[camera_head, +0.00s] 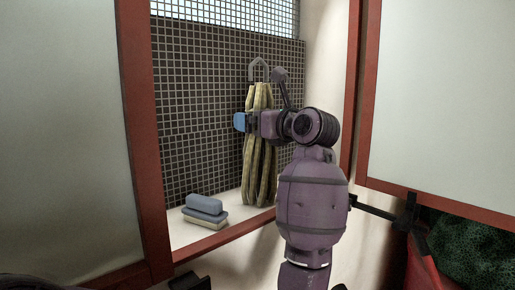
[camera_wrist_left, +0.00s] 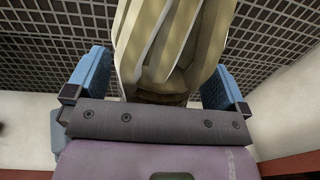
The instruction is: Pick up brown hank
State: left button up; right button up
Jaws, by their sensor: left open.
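The hank (camera_head: 255,165) is a long yellowish-brown looped bundle. It hangs upright from a grey hook (camera_head: 258,68) in front of a dark grid wall, inside a red-framed opening. My left gripper (camera_head: 251,122) is at the hank's upper part. In the left wrist view the hank (camera_wrist_left: 170,45) stands between the two blue fingers of my left gripper (camera_wrist_left: 158,85). The fingers are open, with a gap showing beside the hank on at least one side. My arm hides part of the hank's right side in the head view. My right gripper is not seen.
A blue-grey block (camera_head: 204,204) lies stacked on a pale one on the white ledge (camera_head: 180,235), left of the hank. The red frame (camera_head: 143,140) borders the opening. Green leafy stuff (camera_head: 455,240) shows at lower right. The ledge's middle is clear.

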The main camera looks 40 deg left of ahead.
pick_arm(q)
jog(key=shift+a, duration=0.25)
jog(key=shift+s+d+r, duration=0.1)
jog(key=shift+s+d, duration=0.05)
jog(key=shift+d, duration=0.1)
jog(key=shift+c, duration=0.3)
jog(key=c, duration=1)
